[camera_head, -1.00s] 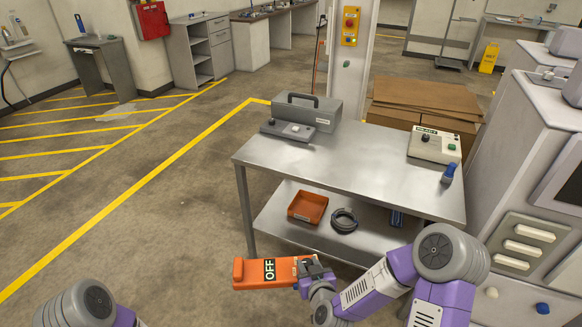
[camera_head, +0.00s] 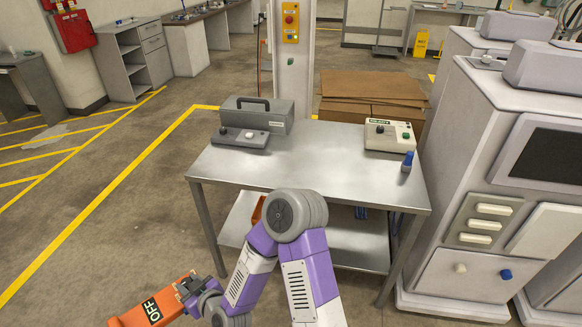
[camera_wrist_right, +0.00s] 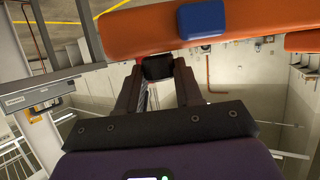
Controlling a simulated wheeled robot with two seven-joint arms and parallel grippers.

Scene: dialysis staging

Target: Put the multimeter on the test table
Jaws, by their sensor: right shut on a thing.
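An orange multimeter (camera_head: 128,318) with a black "OFF" display is in the head view at the lower left, cut off by the bottom edge. My right gripper (camera_head: 188,288) is shut on it and holds it in the air, in front and left of the table. In the right wrist view the multimeter's orange body (camera_wrist_right: 135,38), with a blue part, lies across the gripper's fingers (camera_wrist_right: 158,68). The steel test table (camera_head: 320,160) stands ahead, its top largely bare in the middle. My left gripper is not in view.
A grey case (camera_head: 262,112) and a flat grey device (camera_head: 240,138) sit on the table's back left. A "READY" box (camera_head: 388,136) and a blue-topped item (camera_head: 407,160) sit at its right. Large grey machines (camera_head: 500,150) stand close on the right. Cardboard (camera_head: 372,88) lies behind.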

